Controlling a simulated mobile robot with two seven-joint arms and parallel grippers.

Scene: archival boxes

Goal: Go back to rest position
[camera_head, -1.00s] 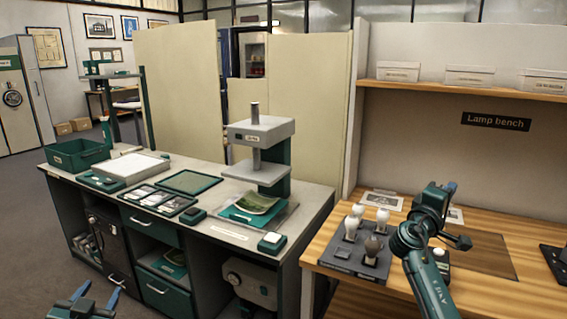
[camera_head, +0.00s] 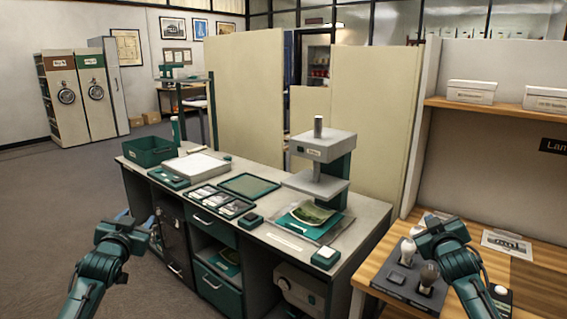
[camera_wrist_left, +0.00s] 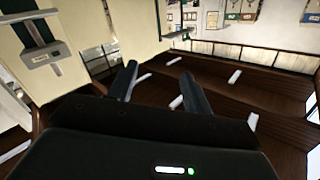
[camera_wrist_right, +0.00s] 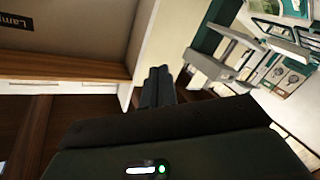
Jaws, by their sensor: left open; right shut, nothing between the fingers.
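My left gripper (camera_head: 140,225) is raised at the lower left of the head view, in front of the grey-topped bench. In the left wrist view its two fingers (camera_wrist_left: 158,80) stand apart with nothing between them. My right gripper (camera_head: 420,228) is above the wooden lamp bench at the lower right, in front of the bulb holder. In the right wrist view its fingers (camera_wrist_right: 159,82) are together and hold nothing. The right arm hides part of the bulbs behind it.
The grey bench (camera_head: 372,212) carries a green crate (camera_head: 148,152), trays and a press (camera_head: 322,150). A dark holder (camera_head: 397,290) with several bulbs stands on the lamp bench (camera_head: 540,285). Free floor (camera_head: 50,200) lies at the left.

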